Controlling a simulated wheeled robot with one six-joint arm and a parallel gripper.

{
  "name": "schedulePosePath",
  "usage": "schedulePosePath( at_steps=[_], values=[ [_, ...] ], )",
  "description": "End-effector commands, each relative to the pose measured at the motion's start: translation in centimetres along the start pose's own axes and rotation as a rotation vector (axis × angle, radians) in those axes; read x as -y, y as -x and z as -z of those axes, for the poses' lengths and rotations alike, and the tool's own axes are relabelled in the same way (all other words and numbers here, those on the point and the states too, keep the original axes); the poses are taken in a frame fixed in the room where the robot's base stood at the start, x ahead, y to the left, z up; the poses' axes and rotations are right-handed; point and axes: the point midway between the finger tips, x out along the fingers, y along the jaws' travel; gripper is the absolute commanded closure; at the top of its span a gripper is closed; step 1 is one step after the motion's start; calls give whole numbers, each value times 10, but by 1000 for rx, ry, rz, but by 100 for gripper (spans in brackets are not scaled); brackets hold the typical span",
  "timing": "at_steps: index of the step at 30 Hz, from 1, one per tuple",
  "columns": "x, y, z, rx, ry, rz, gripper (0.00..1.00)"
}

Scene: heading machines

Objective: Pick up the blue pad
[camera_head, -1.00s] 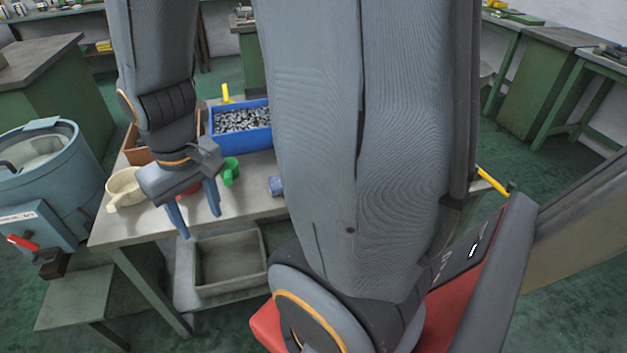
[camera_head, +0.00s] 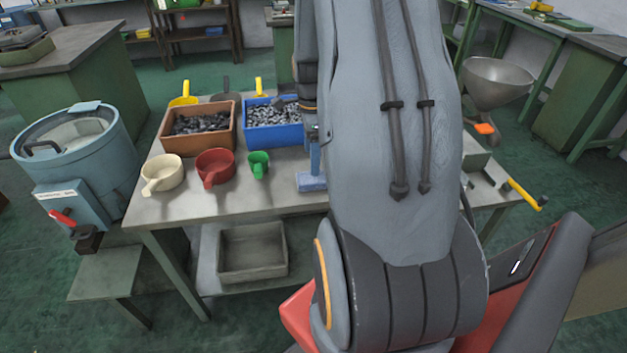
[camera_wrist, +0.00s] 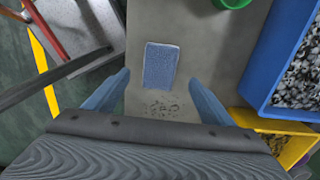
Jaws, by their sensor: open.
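The blue pad (camera_wrist: 161,65) lies flat on the grey worktable, seen in the wrist view just ahead of and between the fingers. In the head view the blue pad (camera_head: 311,182) shows near the table's front, partly hidden by my arm. My gripper (camera_wrist: 159,78) is open, with one blue finger on each side and nothing between them but the view of the pad and table. In the head view one finger of my gripper (camera_head: 315,157) shows above the pad. I cannot tell the exact height gap.
A blue bin (camera_head: 273,136) and a brown bin (camera_head: 165,145) of small parts stand behind. Green (camera_head: 258,164), red (camera_head: 214,168) and cream (camera_head: 162,174) scoops sit left of the pad.

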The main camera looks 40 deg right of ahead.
Motion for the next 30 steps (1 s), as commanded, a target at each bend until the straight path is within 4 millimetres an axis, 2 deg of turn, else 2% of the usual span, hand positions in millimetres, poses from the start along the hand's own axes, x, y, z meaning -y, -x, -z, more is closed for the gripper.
schedulePosePath(
  at_steps=[11,21,30],
  values=[
    [-1,-31,2,0,2,-3,23],
    [-1,-68,5,0,3,-2,23],
    [0,-73,4,0,4,1,23]
  ],
)
